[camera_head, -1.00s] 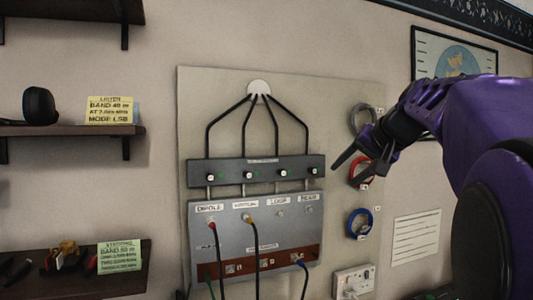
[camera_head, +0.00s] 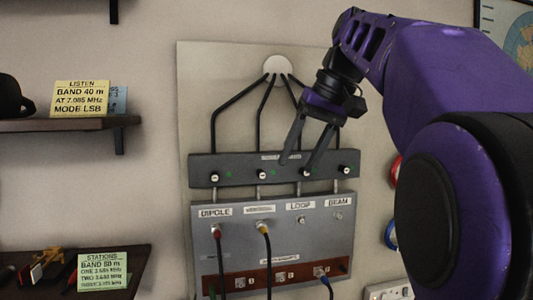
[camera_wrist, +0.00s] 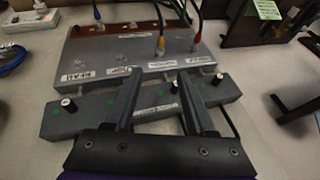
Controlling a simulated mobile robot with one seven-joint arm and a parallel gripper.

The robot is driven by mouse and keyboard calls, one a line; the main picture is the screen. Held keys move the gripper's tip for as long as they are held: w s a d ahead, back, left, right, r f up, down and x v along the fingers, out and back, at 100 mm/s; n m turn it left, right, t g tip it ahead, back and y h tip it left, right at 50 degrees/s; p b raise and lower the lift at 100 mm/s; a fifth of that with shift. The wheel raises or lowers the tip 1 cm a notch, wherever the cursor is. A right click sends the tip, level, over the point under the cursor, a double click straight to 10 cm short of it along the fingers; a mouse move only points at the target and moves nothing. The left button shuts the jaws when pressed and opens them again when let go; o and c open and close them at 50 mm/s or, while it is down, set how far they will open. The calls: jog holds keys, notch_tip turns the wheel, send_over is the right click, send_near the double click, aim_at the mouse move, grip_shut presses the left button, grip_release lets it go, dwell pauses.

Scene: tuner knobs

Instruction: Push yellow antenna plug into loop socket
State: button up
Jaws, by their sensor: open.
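The yellow antenna plug (camera_head: 263,228) sits in the second socket from the left on the grey panel, with a dark cable hanging below it. It also shows in the wrist view (camera_wrist: 161,43). The loop socket (camera_head: 301,220) is empty, just right of the yellow plug under the LOOP label. My gripper (camera_head: 295,166) is open and empty, with its fingers pointing down in front of the dark knob bar, above the loop and second sockets. In the wrist view my gripper (camera_wrist: 160,79) has its fingers spread over the bar.
A red plug (camera_head: 216,232) sits in the dipole socket, and a blue plug (camera_head: 322,276) is at the brown strip (camera_head: 255,279). The beam socket (camera_head: 338,216) is empty. Shelves (camera_head: 65,125) stand at left.

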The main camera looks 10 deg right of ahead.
aim_at(264, 227)
jog(key=x, duration=1.7)
jog(key=shift+a+f, duration=0.1)
jog(key=shift+f, duration=0.1)
grip_shut()
